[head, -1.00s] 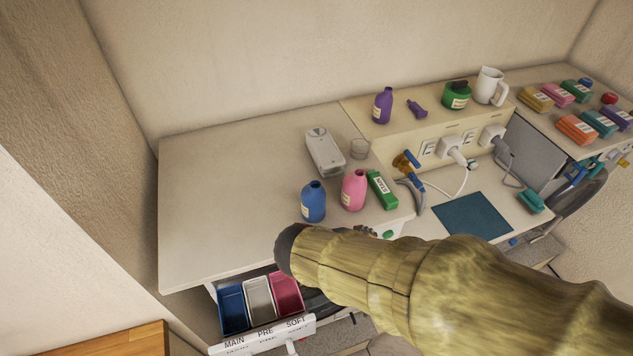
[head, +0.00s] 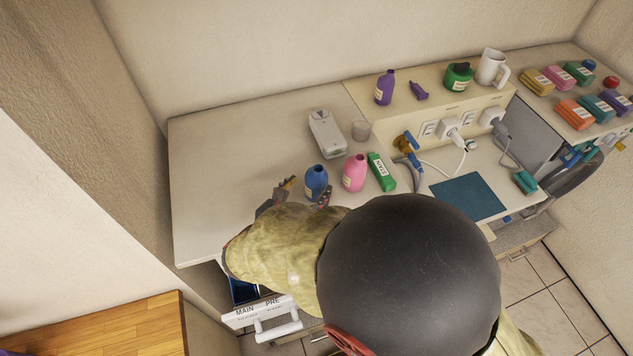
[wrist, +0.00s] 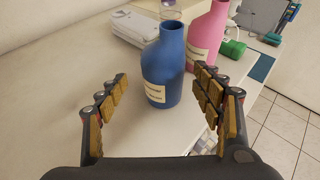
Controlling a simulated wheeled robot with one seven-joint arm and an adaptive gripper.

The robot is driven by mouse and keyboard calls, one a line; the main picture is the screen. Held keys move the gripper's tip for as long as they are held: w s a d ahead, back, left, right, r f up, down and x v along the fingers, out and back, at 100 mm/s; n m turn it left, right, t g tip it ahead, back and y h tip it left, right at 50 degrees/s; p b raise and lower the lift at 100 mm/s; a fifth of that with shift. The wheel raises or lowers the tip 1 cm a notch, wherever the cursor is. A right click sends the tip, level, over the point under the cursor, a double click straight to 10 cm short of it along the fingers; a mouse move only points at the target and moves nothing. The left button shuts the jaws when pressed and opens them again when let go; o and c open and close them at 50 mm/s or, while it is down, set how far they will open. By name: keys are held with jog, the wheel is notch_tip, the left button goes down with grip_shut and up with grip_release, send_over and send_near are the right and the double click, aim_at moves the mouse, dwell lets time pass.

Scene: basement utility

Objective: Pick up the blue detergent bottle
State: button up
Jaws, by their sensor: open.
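The blue detergent bottle (head: 316,182) stands upright on the white counter, close to its front edge. In the wrist view the blue bottle (wrist: 164,66) has a cream label and an open neck. My gripper (head: 306,190) is open at the bottle's near side. In the wrist view my gripper (wrist: 161,90) has one finger left of the bottle and one right of it, with gaps on both sides. The right finger is close to the pink bottle (wrist: 206,38). My arm hides part of the counter's front edge in the head view.
A white dispenser (head: 326,134) and a clear cup (head: 360,130) are behind. The counter's left part (head: 225,165) is clear. A drawer labelled MAIN and PRE (head: 262,309) is open below.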

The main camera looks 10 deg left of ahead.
aim_at(311, 188)
jog(key=x, duration=0.3)
jog(key=shift+w+d+f, duration=0.15)
jog(key=shift+w+d, duration=0.1)
jog(key=shift+d, duration=0.1)
jog(key=shift+w+f, duration=0.15)
jog(key=shift+w, duration=0.3)
jog(key=shift+c, duration=0.4)
jog(key=c, duration=1.4)
